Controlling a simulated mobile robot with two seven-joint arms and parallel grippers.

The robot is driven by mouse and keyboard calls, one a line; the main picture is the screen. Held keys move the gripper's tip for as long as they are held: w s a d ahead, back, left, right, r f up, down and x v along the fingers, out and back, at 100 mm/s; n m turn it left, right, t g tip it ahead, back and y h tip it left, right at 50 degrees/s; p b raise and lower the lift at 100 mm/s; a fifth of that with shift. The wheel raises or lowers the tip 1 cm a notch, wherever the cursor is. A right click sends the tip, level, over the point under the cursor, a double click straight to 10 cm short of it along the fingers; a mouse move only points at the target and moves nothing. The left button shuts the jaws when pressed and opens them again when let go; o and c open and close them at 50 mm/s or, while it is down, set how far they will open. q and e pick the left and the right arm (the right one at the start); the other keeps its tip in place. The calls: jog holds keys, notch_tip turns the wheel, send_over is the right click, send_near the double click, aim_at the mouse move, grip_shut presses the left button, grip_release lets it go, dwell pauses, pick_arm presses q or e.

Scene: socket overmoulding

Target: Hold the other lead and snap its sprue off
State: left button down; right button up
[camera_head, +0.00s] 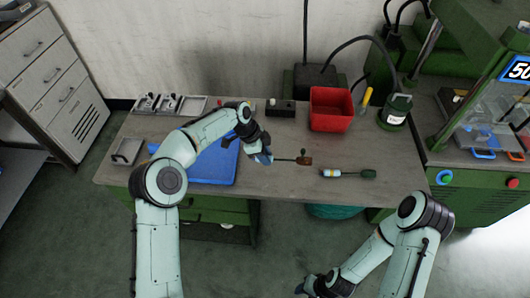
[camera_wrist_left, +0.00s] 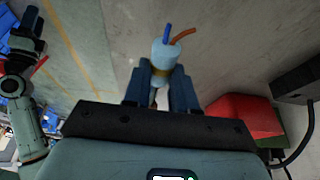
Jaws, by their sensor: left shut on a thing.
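My left gripper (camera_head: 264,157) is shut at the right of the blue mat. In the left wrist view it (camera_wrist_left: 161,85) grips a pale blue-white cylinder (camera_wrist_left: 163,50) with an orange-yellow band; a blue wire and an orange wire stick out of its far end. In the head view a thin dark lead (camera_head: 285,160) runs right from this gripper to a brown piece (camera_head: 304,161) with a small green stub (camera_head: 303,152) on top. A second lead (camera_head: 332,173), with a white-and-blue banded body and a dark green end (camera_head: 369,174), lies on the bench. My right gripper (camera_head: 309,286) is low, in front of the bench; its jaws are unclear.
A red bin (camera_head: 329,109) and a dark green pot (camera_head: 396,112) stand behind. A blue mat (camera_head: 210,168) lies left, with small trays (camera_head: 192,105) behind it. A green machine (camera_head: 480,90) is at the right. Bench space right of the second lead is clear.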

aim_at(269, 174)
pick_arm(q)
jog(key=shift+f+b, duration=0.4)
jog(key=shift+f, duration=3.3)
pick_arm(e)
jog(key=shift+s+f, duration=0.45)
jog(key=shift+f, duration=0.1)
pick_arm(q)
jog(key=shift+f, duration=0.2)
pick_arm(e)
jog(key=shift+w+r, duration=0.1)
jog(key=shift+r, duration=0.05)
jog(key=shift+o, duration=0.2)
